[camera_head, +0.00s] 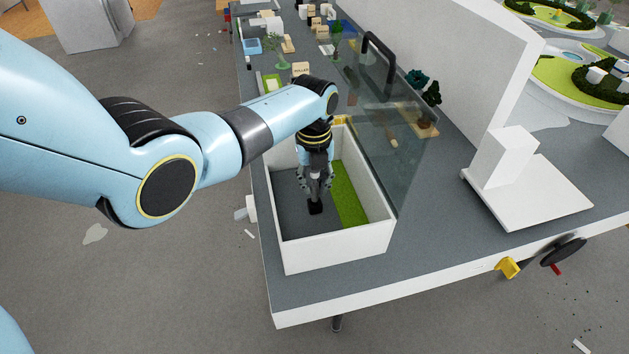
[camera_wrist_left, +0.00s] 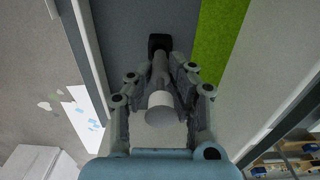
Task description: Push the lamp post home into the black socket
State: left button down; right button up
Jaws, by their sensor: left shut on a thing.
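My left gripper (camera_head: 316,187) reaches down into the white-walled box (camera_head: 334,246) in the head view. In the left wrist view my left gripper (camera_wrist_left: 163,80) is shut around the lamp post (camera_wrist_left: 160,108), a pale grey cylinder with its wider end toward the camera. The black socket (camera_wrist_left: 159,42) lies on the dark grey floor at the far end of the post. It also shows in the head view (camera_head: 315,208), just below the fingertips. The post's lower end seems to meet the socket; how deep it sits I cannot tell. My right gripper is not in view.
A green strip (camera_head: 348,194) runs along the box's right side. A transparent panel (camera_head: 385,130) stands upright along that side. A white block on a plate (camera_head: 520,180) is farther right. Small models and wooden blocks (camera_head: 300,68) crowd the far table.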

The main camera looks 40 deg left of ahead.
pick_arm(q)
jog(key=shift+f+b, duration=1)
jog(key=shift+f, duration=0.4)
jog(key=c, duration=1.1)
grip_release()
jog(key=shift+c, duration=0.2)
notch_tip(320, 180, up, 12)
jog(key=shift+r, duration=0.1)
